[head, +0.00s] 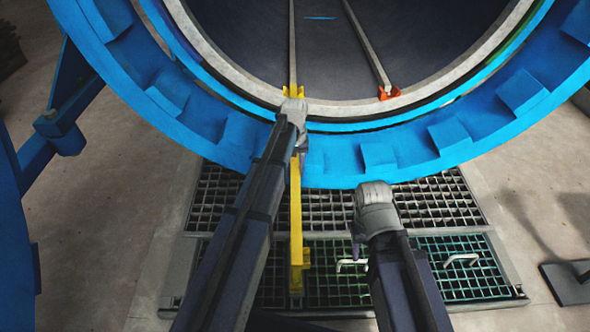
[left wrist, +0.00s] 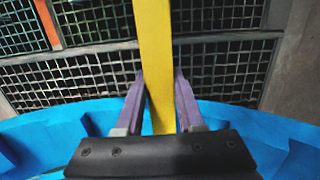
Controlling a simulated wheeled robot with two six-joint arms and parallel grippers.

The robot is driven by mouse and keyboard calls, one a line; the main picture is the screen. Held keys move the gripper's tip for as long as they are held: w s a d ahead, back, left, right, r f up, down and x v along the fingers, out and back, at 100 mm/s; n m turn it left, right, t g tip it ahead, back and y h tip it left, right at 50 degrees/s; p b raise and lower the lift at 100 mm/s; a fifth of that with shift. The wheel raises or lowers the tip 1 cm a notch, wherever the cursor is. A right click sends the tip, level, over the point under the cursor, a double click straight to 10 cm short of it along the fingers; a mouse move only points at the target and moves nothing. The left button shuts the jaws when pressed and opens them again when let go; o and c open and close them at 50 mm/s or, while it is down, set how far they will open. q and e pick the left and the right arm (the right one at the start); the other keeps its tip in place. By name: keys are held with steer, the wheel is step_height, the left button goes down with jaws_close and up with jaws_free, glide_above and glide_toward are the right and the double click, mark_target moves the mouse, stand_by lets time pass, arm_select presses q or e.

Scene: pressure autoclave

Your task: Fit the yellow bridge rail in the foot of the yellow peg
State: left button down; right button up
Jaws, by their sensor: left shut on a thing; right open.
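The yellow bridge rail (head: 296,215) is a long bar reaching from the chamber mouth back over the floor grating. My left gripper (head: 301,148) is shut on it near its chamber end. In the left wrist view the rail (left wrist: 155,50) passes between the purple fingers (left wrist: 160,95). The yellow peg (head: 293,90) sits at the chamber lip, at the end of the left inner rail. My left wrist partly covers the peg and the rail's far end, so I cannot tell whether they touch. My right gripper (head: 357,245) is open and empty, right of the rail.
An orange peg (head: 389,92) sits at the end of the right inner rail (head: 368,45). The blue chamber ring (head: 450,135) curves across in front of my arms. Below lies grating (head: 440,200) with white handles (head: 461,259). An orange strip (left wrist: 47,22) shows in the left wrist view.

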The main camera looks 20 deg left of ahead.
arm_select(q)
steer(key=shift+f, duration=0.2)
steer(key=shift+c, duration=2.2)
jaws_free()
steer(key=r+p, duration=0.7)
steer(key=r, duration=0.1)
steer(key=shift+w+a, duration=0.1)
steer(key=shift+w, duration=0.2)
steer(key=shift+f, duration=0.1)
